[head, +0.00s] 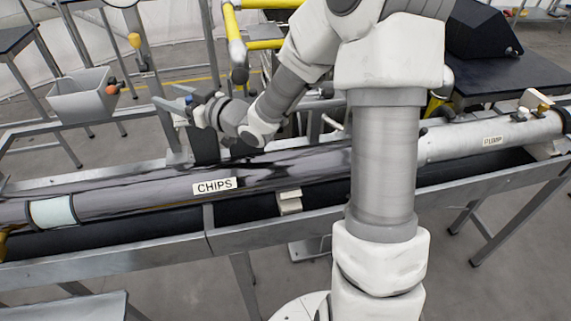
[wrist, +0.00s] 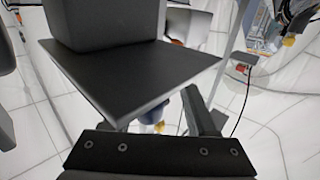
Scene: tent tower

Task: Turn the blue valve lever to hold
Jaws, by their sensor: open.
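My gripper (head: 176,101) is at the left end of my outstretched arm, above the rail behind the long dark tube. It is open, and I see nothing held in it. A small blue piece (head: 182,89) shows right at the gripper in the head view; I cannot tell whether it is the valve lever or whether the gripper touches it. In the wrist view, a dark block on a flat dark plate (wrist: 130,75) covers much of the space ahead of my gripper. A small blue part with a yellow tip shows partly behind it. The lever's setting cannot be read.
The long tube labelled CHIPS (head: 213,186) lies in a grey metal trough frame (head: 150,250). A white tube labelled PUMP (head: 490,141) is at the right. A grey bin (head: 82,100) stands left of my gripper. Yellow pipes (head: 232,30) rise behind my arm.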

